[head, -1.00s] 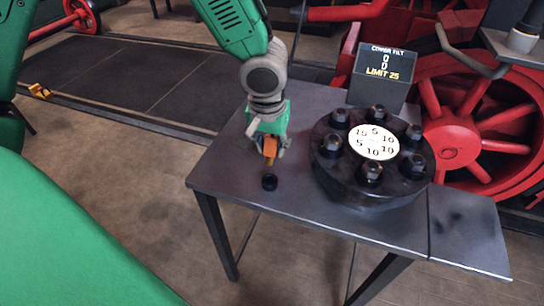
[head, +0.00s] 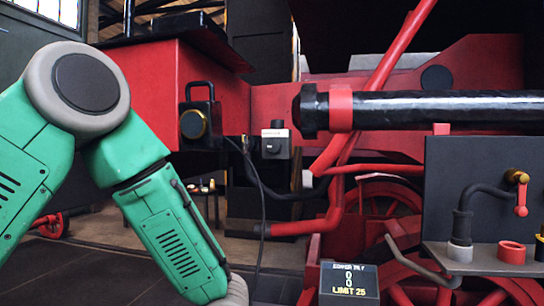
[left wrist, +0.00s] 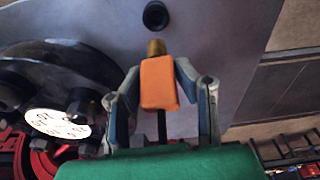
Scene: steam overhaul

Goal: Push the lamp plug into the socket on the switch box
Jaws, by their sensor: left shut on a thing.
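In the left wrist view my left gripper (left wrist: 160,95) is shut on an orange block (left wrist: 158,82) with a brass tip. I cannot tell for sure that this is the lamp plug. In the head view a small grey box with a black top knob, which looks like the switch box (head: 277,146), is on the red engine. The lamp (head: 195,124) hangs left of it, and a thin black cable (head: 263,205) runs down nearby. My left gripper is below the head view; my right gripper is not in view.
A sign reading LIMIT 25 (head: 349,282) stands below the engine. A black pipe (head: 430,108) and red rods lie right of the box. A dark panel with a valve (head: 480,190) is farther right.

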